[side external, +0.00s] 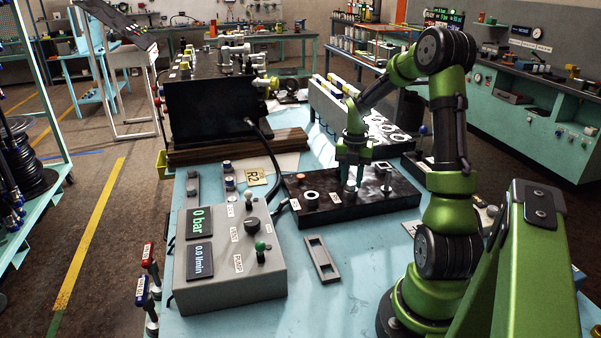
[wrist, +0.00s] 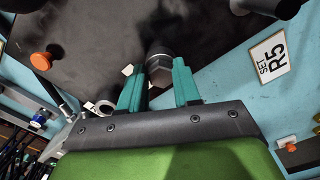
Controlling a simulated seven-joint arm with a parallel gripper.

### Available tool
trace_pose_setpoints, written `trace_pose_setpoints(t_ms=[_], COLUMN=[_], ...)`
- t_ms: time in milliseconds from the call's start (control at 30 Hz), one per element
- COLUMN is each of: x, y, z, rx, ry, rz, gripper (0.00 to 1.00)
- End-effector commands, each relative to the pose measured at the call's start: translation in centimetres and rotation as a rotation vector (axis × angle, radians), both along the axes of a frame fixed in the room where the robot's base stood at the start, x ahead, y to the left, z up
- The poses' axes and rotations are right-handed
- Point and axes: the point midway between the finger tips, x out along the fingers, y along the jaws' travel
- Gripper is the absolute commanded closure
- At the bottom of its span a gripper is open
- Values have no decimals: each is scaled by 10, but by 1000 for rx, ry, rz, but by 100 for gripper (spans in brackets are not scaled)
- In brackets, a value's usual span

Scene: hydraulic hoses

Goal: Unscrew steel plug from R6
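My gripper (side external: 350,180) points down over the black plate (side external: 318,212) in the side external view. In the wrist view its two teal fingers (wrist: 160,80) stand apart on either side of a grey steel hex part (wrist: 160,66), which looks like the plug. The part fills most of the gap, but I cannot tell whether the fingers press on it. In the side external view a pale steel piece (side external: 350,191) shows low between the fingers. No R6 label is readable in either view.
An orange cap (wrist: 41,61) and white ring (side external: 311,198) are on the plate. A grey control box (side external: 228,262) reads 0 bar. A slotted grey bracket (side external: 322,259) lies in front of the plate.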

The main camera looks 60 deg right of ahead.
Motion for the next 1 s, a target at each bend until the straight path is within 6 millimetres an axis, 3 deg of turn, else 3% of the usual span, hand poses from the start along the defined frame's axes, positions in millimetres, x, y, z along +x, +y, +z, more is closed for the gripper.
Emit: trace_pose_setpoints(t_ms=[33,167,533,1000], x=[0,0,0,0], y=[0,0,0,0], z=[0,0,7,97], rx=[-1,0,-1,-4], ry=[-1,0,0,-2], rz=[-1,-2,-3,-3], gripper=[59,41,41,41])
